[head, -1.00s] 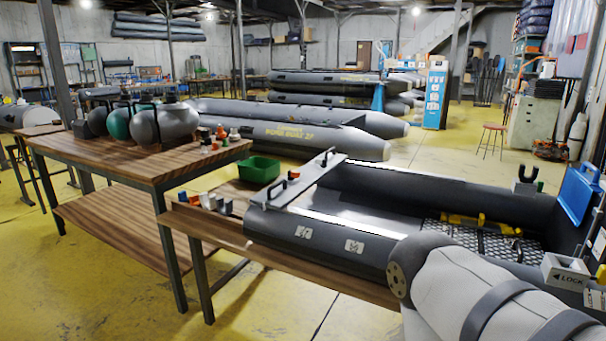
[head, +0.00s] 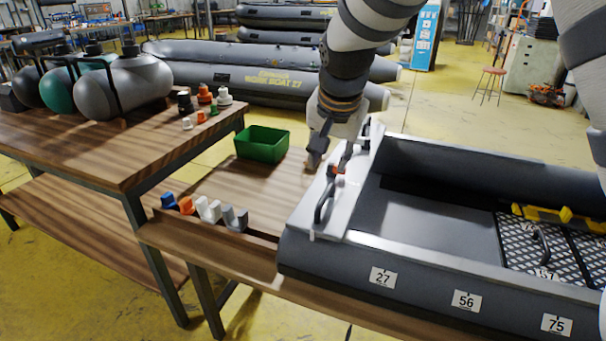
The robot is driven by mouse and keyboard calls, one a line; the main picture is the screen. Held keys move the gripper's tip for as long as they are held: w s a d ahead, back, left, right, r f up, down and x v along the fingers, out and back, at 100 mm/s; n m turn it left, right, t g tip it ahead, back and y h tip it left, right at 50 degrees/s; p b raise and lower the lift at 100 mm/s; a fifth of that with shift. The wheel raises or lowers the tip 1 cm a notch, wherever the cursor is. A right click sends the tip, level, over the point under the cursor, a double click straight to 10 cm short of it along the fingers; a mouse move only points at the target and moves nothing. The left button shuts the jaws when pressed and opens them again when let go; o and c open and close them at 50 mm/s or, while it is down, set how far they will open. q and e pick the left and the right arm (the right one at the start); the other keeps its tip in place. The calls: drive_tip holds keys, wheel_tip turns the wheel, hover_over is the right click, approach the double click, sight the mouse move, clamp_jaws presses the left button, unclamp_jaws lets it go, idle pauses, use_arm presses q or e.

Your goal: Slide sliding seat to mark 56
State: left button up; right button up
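The sliding seat (head: 350,190) is a pale grey board lying across the dark grey inflatable boat (head: 420,245) at its left end. It has a dark near handle (head: 324,201), a far handle (head: 367,130) and a small orange part between them. Its near end sits left of the mark 27 label (head: 383,278). The mark 56 label (head: 467,301) is farther right, then mark 75 (head: 556,324).
A green bin (head: 262,144) and a row of small coloured blocks (head: 202,208) are on the wooden bench left of the boat. Tanks (head: 124,86) stand on the table behind. A yellow piece (head: 560,215) and black grating (head: 520,245) lie in the boat's right part.

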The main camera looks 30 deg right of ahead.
sight(326, 194)
drive_tip(key=x, duration=0.3)
drive_tip(key=b+x, duration=0.1)
drive_tip(key=x, duration=0.3)
drive_tip(key=s+x, duration=0.1)
drive_tip(key=x, duration=0.3)
drive_tip(key=shift+d+f, duration=0.1)
drive_tip(key=shift+f, duration=0.3)
use_arm(q)
drive_tip(key=s+f, duration=0.1)
drive_tip(key=s, duration=0.1)
drive_tip(key=shift+s+f+g, duration=0.35)
drive_tip(key=shift+g, duration=0.05)
use_arm(e)
drive_tip(key=shift+w, duration=0.15)
clamp_jaws()
